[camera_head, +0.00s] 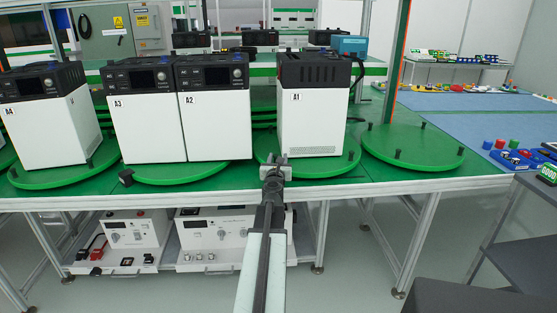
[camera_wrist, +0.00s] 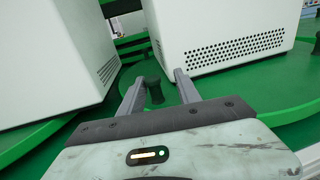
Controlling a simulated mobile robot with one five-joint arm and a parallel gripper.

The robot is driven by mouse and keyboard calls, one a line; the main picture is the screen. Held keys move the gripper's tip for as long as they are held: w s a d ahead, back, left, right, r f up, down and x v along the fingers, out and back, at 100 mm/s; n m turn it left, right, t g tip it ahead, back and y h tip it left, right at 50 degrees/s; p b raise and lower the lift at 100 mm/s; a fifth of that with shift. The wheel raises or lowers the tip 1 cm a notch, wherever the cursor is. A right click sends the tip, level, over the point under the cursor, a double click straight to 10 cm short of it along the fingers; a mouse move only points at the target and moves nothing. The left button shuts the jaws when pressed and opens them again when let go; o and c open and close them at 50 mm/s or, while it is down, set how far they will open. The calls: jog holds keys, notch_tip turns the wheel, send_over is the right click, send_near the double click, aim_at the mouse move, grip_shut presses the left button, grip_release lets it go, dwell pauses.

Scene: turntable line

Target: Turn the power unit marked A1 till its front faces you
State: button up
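The power unit A1 (camera_head: 313,120) is a white box with a black top, upright on a round green turntable (camera_head: 335,171). The side towards me bears the A1 label and a perforated grille low down; no display panel shows on it. In the wrist view, A1 (camera_wrist: 220,25) fills the upper right. My gripper (camera_head: 274,166) is at the turntable's near left edge. In the wrist view my gripper (camera_wrist: 159,76) is open, with a dark peg (camera_wrist: 155,90) of the turntable between its fingers and gaps on both sides. The peg is hidden in the head view.
Units A2 (camera_head: 217,120), A3 (camera_head: 149,125) and A4 (camera_head: 50,125) stand to the left with display panels towards me. A2's side (camera_wrist: 50,60) is close left of my gripper in the wrist view. An empty turntable (camera_head: 412,148) lies to the right.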

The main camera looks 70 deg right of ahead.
jog(key=v, duration=0.7)
jog(key=shift+a, duration=0.2)
